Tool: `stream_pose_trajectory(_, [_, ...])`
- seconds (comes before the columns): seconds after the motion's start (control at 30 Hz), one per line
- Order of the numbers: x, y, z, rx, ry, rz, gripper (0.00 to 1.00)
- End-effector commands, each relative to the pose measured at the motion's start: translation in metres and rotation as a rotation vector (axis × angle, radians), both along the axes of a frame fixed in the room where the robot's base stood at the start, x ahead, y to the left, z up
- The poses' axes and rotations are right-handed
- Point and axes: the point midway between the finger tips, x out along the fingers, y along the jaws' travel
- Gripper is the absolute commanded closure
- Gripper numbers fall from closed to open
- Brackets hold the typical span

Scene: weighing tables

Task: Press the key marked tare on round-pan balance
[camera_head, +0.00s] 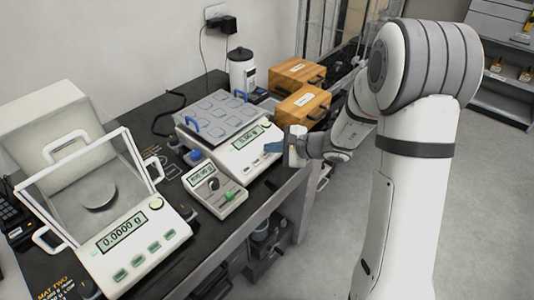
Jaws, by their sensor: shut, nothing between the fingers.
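The round-pan balance (150,250) stands at the left on the black table. Its round pan (99,197) sits inside a clear, white-framed draft shield. Its display (124,230) reads 0.0000 g. A row of green keys (138,261) runs along its front panel; their markings are too small to read, so I cannot tell which is tare.
A second balance (240,154) with a square, patterned platform stands at centre. Wooden boxes (298,72) and a white canister (241,75) stand behind. Open floor (330,240) lies in front.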

Motion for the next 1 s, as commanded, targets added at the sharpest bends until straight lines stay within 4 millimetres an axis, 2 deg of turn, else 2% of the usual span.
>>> stream_pose_trajectory(0.27, [0.0, 0.0, 0.003, 0.0, 0.0, 0.0, 1.0])
stream_pose_trajectory(0.73, [-0.008, -0.01, 0.046, 0.001, -0.002, 0.0, 1.0])
stream_pose_trajectory(1.0, [-0.009, -0.011, 0.048, 0.0, 0.001, 0.001, 1.0])
